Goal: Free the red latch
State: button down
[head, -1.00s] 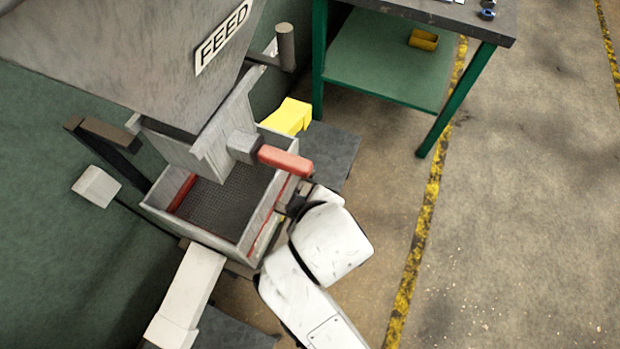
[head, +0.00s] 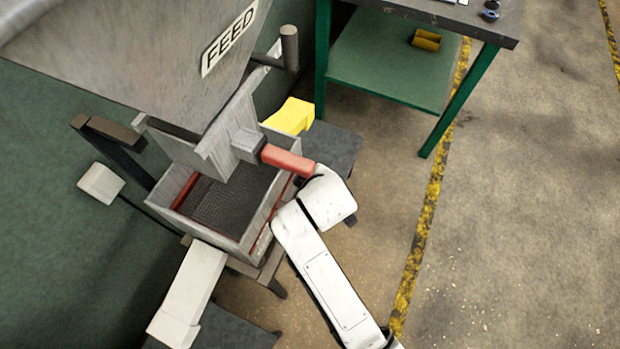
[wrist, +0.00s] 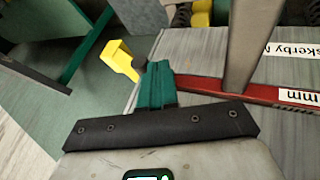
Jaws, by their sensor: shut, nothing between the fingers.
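A red handle (head: 288,160) sticks out to the right from a grey block on the upright gate plate (head: 228,135) under the feed hopper. A red strip runs along the box's right wall in the head view; a labelled red strip (wrist: 200,86) shows in the wrist view. I cannot tell for sure which red part is the latch. My gripper (wrist: 157,68) has its teal fingers shut and empty, close to the left end of that labelled strip. Whether they touch it is unclear. In the head view my white arm hides the gripper, right of the box and below the handle.
The open box (head: 177,192) with a dark mesh floor stands below the hopper (head: 130,55). A yellow block (head: 291,116) is behind it. A green table (head: 385,65) stands at the back. The floor (head: 530,200) to the right is clear.

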jog(key=shift+w+f+t+b, duration=0.25)
jog(key=shift+t+b, duration=0.45)
jog(key=shift+b, duration=0.25)
jog(key=t+b, duration=0.1)
jog(key=b, duration=0.1)
jog(key=w+n+t+h+b, duration=0.1)
jog(key=shift+d+f+t+b, duration=0.15)
jog(key=shift+d+t+b, duration=0.1)
jog(key=shift+t+b, duration=0.15)
jog(key=shift+w+d+t+b, duration=0.1)
jog(key=shift+w+t+b, duration=0.25)
jog(key=shift+t+b, duration=0.25)
dwell(1.2)
jog(key=shift+s, duration=0.1)
jog(key=v, duration=1)
jog(key=shift+s+r, duration=0.3)
